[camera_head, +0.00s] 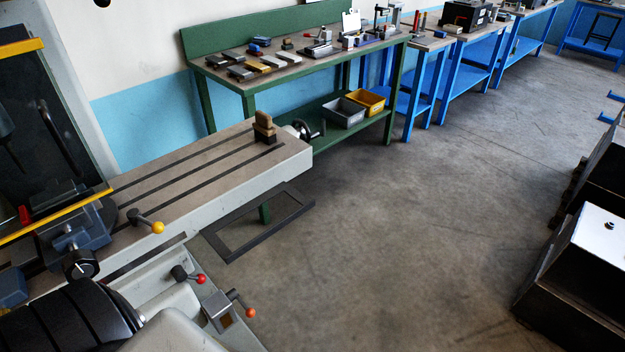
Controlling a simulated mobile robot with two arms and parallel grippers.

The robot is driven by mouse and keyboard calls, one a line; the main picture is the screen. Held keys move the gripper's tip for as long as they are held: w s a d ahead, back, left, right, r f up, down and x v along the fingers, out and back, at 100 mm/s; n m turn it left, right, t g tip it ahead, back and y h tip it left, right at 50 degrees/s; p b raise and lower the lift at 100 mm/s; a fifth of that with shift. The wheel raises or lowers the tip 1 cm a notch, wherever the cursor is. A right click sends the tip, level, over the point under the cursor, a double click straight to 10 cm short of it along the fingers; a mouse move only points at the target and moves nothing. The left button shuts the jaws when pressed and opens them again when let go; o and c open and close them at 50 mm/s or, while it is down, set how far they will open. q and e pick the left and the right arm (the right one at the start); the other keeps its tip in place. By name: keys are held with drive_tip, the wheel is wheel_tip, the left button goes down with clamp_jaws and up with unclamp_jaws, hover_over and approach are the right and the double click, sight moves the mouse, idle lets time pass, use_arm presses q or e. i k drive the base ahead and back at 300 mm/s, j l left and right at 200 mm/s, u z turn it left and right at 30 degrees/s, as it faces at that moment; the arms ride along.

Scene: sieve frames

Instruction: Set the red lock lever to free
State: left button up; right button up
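A lever with a red ball knob (201,279) is at the lower left, on the light grey body of the milling machine. Its short arm runs from a dark hub (180,273) to the right and slightly down. No free or locked marking is readable beside it. A lever with an orange knob (250,312) sits on a small box lower right of it. A lever with a yellow knob (158,228) stands above it, at the table's front edge. Neither of my grippers shows in this view.
The slotted machine table (190,166) carries a vise (75,222) and a small wooden-topped block (264,127). A dark open frame (225,247) lies below the table's end. Green and blue benches line the wall. Dark cabinets (590,265) stand right; the middle floor is clear.

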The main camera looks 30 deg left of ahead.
sight(178, 273)
drive_tip(key=i+l+u, duration=0.1)
drive_tip(key=i, duration=0.45)
drive_tip(key=i+l+u, duration=0.15)
drive_tip(key=i, duration=0.35)
drive_tip(key=i+l+u, duration=0.1)
drive_tip(key=i+l, duration=0.2)
drive_tip(key=i, duration=0.2)
drive_tip(key=u, duration=2.3)
